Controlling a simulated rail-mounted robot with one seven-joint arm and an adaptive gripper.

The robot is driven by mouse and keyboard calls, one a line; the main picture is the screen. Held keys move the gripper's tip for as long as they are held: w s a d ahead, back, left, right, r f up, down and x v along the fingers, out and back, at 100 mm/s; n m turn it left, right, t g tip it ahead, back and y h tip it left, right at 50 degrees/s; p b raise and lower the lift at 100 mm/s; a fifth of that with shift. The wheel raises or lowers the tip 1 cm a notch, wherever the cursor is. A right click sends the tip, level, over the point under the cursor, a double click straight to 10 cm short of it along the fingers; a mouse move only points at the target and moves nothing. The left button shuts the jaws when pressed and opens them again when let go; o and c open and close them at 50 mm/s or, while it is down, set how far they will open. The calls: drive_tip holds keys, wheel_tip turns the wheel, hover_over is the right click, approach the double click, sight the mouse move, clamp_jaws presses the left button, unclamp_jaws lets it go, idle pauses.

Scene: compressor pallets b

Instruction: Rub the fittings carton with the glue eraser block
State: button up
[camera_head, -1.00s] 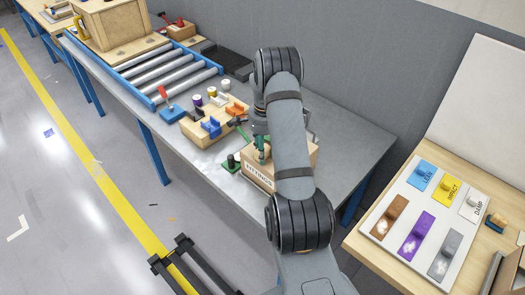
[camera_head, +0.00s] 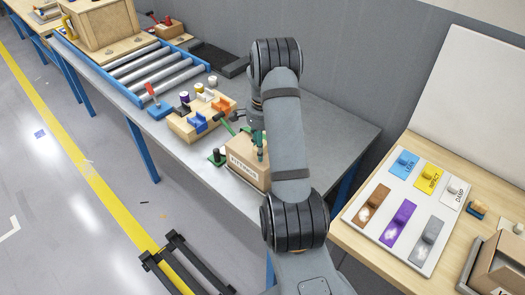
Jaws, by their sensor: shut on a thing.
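The fittings carton (camera_head: 243,171) is a small brown box with a white printed label, standing near the front edge of the grey workbench. My gripper (camera_head: 258,138) is at the carton's top, largely hidden behind my own arm. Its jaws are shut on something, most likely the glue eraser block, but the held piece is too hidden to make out. Green parts show at the carton's top and beside it. I cannot tell whether the block touches the carton.
A wooden holder (camera_head: 184,131) with coloured pieces stands left of the carton, with a green-based black knob (camera_head: 217,156) between. A roller conveyor (camera_head: 150,68) lies beyond.

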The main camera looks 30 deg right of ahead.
drive_tip(key=shift+w+a+r+p, duration=0.15)
drive_tip(key=shift+r+p, duration=0.35)
drive_tip(key=shift+r, duration=0.4)
drive_tip(key=shift+r+p, duration=1.1)
drive_tip(key=shift+r, duration=0.7)
